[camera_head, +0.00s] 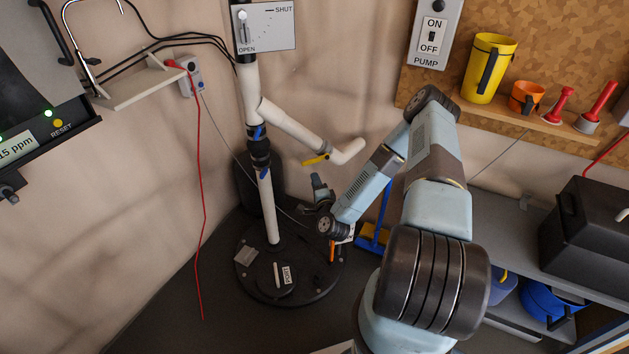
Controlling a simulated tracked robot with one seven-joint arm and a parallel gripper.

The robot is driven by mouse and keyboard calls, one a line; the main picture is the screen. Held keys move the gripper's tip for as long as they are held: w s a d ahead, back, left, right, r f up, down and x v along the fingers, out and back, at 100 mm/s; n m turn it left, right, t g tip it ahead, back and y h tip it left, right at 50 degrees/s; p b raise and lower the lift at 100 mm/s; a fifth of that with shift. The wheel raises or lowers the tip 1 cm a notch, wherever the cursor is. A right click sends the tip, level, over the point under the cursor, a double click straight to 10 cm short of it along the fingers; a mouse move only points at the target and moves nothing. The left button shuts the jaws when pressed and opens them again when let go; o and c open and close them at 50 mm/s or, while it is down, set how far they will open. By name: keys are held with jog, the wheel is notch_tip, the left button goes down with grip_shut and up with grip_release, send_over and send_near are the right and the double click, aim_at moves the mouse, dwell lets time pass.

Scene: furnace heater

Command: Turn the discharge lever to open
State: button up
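The panel marked SHUT and OPEN (270,27) is at the top of the white standpipe (249,95); a pale handle (242,28) stands upright at its left edge, its lower end near the word OPEN. A white branch pipe (290,125) slopes down right from the standpipe to an elbow outlet. A small yellow lever (316,160) lies across this branch near its end. The task's wording does not show which of the two is the discharge lever. My arm's end, with my gripper (319,182), is just below the yellow lever, apparently apart from it. Its fingers are too small to read.
The standpipe rises from a round black base (290,272). A PUMP switch box (435,35) and a shelf with a yellow jug (489,68) are at the upper right. A red cable (200,200) hangs left. A blue-handled brush (378,230) stands behind my arm.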

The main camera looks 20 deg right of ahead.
aim_at(315, 160)
jog(key=w+f+m+t, duration=0.1)
jog(key=m, duration=0.1)
jog(key=w+f+m+t, duration=0.1)
jog(key=f+m+t, duration=0.1)
jog(key=m, duration=0.1)
jog(key=w+f+m+t, duration=0.1)
jog(key=w+m, duration=0.1)
jog(key=m, duration=0.1)
jog(key=shift+d+f+y, duration=0.15)
jog(key=shift+d+y, duration=0.15)
grip_shut()
notch_tip(315, 160, down, 6)
jog(key=s+d+r+m+t+y, duration=0.1)
jog(key=m+t+y, duration=0.1)
jog(key=m+t, duration=0.3)
jog(key=w+r+m+y, duration=0.1)
jog(key=w+r, duration=0.4)
jog(key=w, duration=0.1)
jog(key=shift+w+a+r+m+g, duration=0.3)
jog(key=shift+a+m, duration=0.05)
jog(key=shift+m, duration=0.05)
